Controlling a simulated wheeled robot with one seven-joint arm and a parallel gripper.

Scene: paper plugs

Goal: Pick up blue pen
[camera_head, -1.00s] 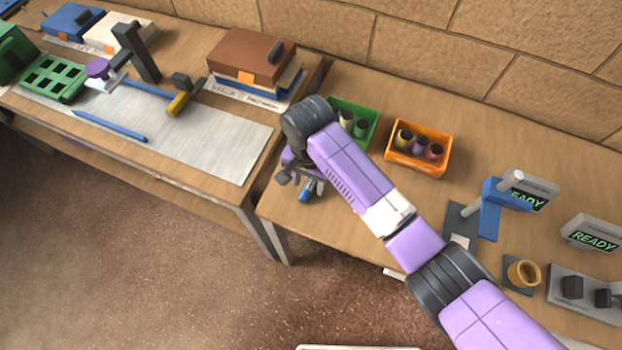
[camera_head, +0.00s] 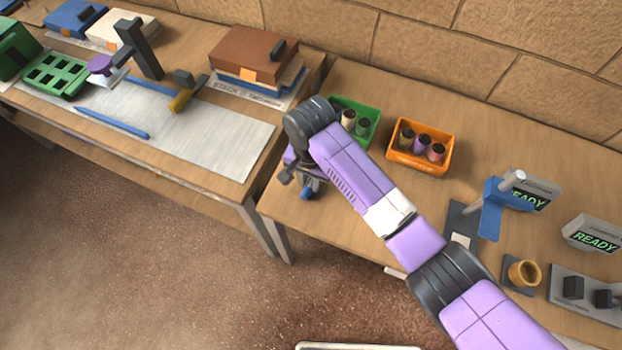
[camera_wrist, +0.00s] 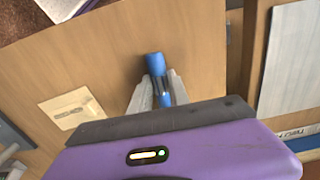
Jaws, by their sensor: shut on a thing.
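My gripper (camera_wrist: 156,94) is shut on the blue pen (camera_wrist: 155,64), a short, thick blue barrel with a dark shiny band lower down. The blue end points away from my wrist, and the lower part lies between the fingers. In the head view, a small blue end of it (camera_head: 307,193) shows below my gripper, near the front left corner of the right table (camera_head: 345,225). The rest is hidden by my gripper. I cannot tell whether it touches the table.
A green bin (camera_head: 371,114) and an orange bin (camera_head: 447,163) with small cylinders stand behind my arm. A blue stand (camera_head: 490,208) and a yellow ring (camera_head: 524,273) are to the right. The left table holds a long blue stick (camera_head: 112,122) on a pale mat (camera_head: 215,145).

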